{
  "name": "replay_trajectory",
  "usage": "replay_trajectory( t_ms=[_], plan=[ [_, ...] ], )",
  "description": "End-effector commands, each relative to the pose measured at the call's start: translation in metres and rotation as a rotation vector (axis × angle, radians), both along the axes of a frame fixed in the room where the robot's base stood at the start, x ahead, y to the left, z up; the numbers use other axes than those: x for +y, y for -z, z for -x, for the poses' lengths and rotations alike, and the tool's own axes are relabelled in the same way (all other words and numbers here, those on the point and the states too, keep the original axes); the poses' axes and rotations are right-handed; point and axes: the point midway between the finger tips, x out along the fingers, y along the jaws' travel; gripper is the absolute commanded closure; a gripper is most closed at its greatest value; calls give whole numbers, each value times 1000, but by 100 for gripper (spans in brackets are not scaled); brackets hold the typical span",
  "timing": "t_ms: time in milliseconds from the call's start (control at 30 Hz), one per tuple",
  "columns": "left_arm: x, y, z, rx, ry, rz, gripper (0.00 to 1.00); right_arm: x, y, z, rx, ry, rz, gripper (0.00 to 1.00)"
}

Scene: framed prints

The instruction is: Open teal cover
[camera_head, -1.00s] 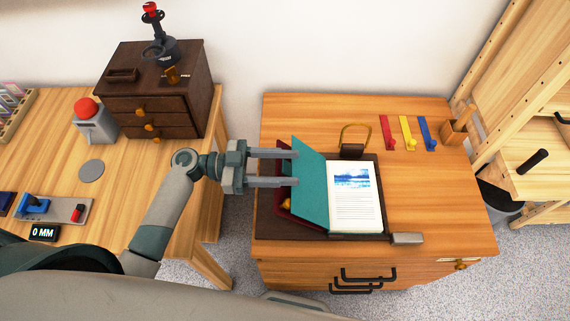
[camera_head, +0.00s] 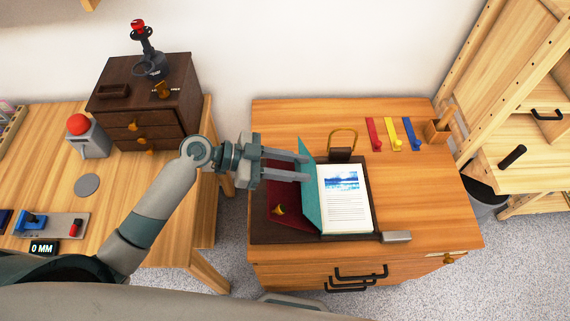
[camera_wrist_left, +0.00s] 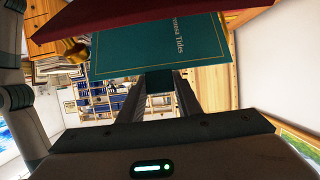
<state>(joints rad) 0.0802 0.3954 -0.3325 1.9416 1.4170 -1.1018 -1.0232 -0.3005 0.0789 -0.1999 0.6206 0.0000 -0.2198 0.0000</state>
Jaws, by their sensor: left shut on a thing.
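The teal cover (camera_head: 309,190) of the book stands nearly upright along the left edge of the printed page (camera_head: 344,195), which lies exposed. A dark red panel (camera_head: 283,192) lies to its left, with a gold knob (camera_head: 279,209) on it. My left gripper (camera_head: 305,166) comes from the left and is shut on the upper part of the cover. In the left wrist view, the cover (camera_wrist_left: 165,45) shows a partly hidden title ending in "Tides", beyond the fingers. The dark red panel (camera_wrist_left: 120,12) crosses above it. My right gripper is out of view.
The book rests on a dark board (camera_head: 365,228) on a wooden cabinet. A brass loop (camera_head: 344,138) stands behind it, and a grey block (camera_head: 396,237) is at front right. Red, yellow and blue tabs (camera_head: 392,134) lie behind right.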

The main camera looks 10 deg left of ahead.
Motion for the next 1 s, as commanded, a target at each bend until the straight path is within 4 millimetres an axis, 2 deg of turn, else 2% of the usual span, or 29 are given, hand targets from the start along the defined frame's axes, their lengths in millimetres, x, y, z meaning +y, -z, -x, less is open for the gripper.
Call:
replay_trajectory(
  t_ms=[133,433,467,533,1000],
  plan=[
    [-14,-3,-3,-2,0,0,100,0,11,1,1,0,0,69],
    [-16,-7,-3,-1,-1,5,100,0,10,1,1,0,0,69],
    [-16,-7,-3,-2,-2,5,67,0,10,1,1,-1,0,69],
    [-16,-7,-3,-1,-1,5,50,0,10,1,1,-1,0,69],
    [-15,-6,-3,-1,-1,2,50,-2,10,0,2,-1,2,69]
  ],
)
